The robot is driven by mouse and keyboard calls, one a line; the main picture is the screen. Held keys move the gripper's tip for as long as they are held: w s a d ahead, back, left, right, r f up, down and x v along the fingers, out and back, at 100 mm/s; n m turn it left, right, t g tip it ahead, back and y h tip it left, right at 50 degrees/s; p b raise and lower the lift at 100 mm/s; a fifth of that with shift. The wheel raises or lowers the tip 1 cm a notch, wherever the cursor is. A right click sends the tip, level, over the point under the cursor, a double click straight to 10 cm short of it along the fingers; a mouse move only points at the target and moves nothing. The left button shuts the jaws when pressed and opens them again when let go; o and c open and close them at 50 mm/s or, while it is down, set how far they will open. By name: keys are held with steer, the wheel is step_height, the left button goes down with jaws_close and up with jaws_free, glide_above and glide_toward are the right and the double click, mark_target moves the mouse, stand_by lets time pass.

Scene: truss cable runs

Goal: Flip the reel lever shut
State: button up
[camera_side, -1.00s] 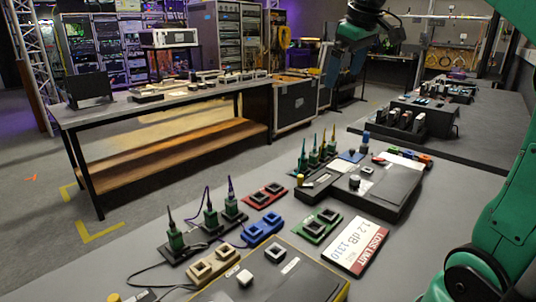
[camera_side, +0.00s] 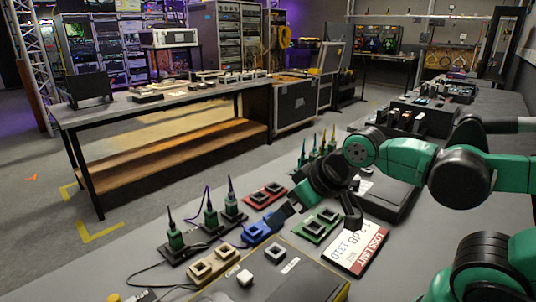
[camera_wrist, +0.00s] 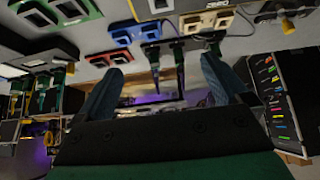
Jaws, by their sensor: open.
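I cannot pick out a reel or its lever for certain in either view. My gripper (camera_side: 319,216) hangs above the bench in the side view, with its jaws spread over the blue and green twin-socket blocks. In the wrist view my gripper (camera_wrist: 160,76) shows two blue-grey fingers wide apart with nothing between the pads. A second black case (camera_side: 398,207) lies behind my arm, partly hidden.
A blue block (camera_side: 258,233), green block (camera_side: 317,229), red block (camera_side: 268,194) and beige block (camera_side: 213,264) lie near the gripper. Upright green connectors (camera_side: 210,217) stand to the left with cables. A loss-limit sign (camera_side: 356,247) lies to the right. Grey bench (camera_side: 130,257) is bare at left.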

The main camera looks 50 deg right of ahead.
steer(key=shift+w+r, duration=0.1)
steer(key=c, duration=0.3)
steer(key=shift+g, duration=0.3)
steer(key=w+d+r, duration=0.2)
steer(key=w, duration=0.1)
steer(key=shift+d+r, duration=0.15)
steer(key=shift+r, duration=0.1)
jaws_close()
steer(key=w+d+f+m+g, duration=0.1)
steer(key=w+d, duration=0.5)
steer(key=d, duration=0.4)
steer(key=w+d+f+m+g, duration=0.1)
steer(key=w+d, duration=0.6)
steer(key=d, duration=0.3)
steer(key=shift+w+d+g+h, duration=0.25)
steer(key=shift+g+h, duration=0.15)
steer(key=shift+f, duration=0.15)
